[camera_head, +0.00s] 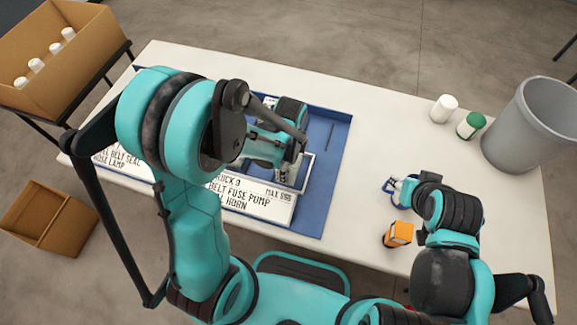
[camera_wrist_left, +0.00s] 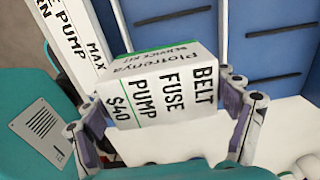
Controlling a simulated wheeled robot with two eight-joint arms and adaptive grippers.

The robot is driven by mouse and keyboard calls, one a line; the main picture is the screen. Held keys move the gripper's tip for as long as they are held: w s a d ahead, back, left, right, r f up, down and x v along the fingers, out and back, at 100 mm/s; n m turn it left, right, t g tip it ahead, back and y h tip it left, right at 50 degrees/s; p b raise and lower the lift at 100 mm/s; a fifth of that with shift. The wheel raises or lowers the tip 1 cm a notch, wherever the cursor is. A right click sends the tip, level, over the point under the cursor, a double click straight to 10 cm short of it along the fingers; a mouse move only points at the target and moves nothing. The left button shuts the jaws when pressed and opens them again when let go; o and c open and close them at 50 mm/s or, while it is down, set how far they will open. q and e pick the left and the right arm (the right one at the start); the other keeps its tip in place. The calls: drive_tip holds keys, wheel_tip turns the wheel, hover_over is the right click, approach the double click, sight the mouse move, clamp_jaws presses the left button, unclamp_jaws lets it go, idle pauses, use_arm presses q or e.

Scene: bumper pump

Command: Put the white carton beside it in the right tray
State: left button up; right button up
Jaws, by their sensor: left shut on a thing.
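My left gripper (camera_wrist_left: 165,112) is shut on a white carton (camera_wrist_left: 168,82) in the left wrist view. The carton has a green stripe and reads "BELT FUSE PUMP $40". In the head view my left gripper (camera_head: 290,158) is over the right part of a blue tray (camera_head: 333,150); the carton is mostly hidden there by the gripper. A white sign (camera_head: 255,200) at the tray's front reads "BELT FUSE PUMP", "HORN" and "MAX $60". Another sign (camera_head: 122,160), reading "BELT SEAL" and "HOSE LAMP", is partly hidden by my left arm. My right gripper (camera_head: 397,190) is low over the table's right part; its fingers are unclear.
A cardboard box with several white bottles (camera_head: 50,50) is at the upper left.

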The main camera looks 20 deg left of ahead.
use_arm(q)
drive_tip(key=w+f, duration=0.2)
drive_tip(key=w, duration=0.1)
drive_tip(key=shift+a+b, duration=0.35)
wheel_tip(320, 180, down, 4)
drive_tip(key=shift+f+b, duration=0.1)
drive_tip(key=shift+b, duration=0.85)
drive_tip(key=shift+r, duration=0.2)
drive_tip(key=shift+f, duration=0.15)
drive_tip(key=o, duration=1.3)
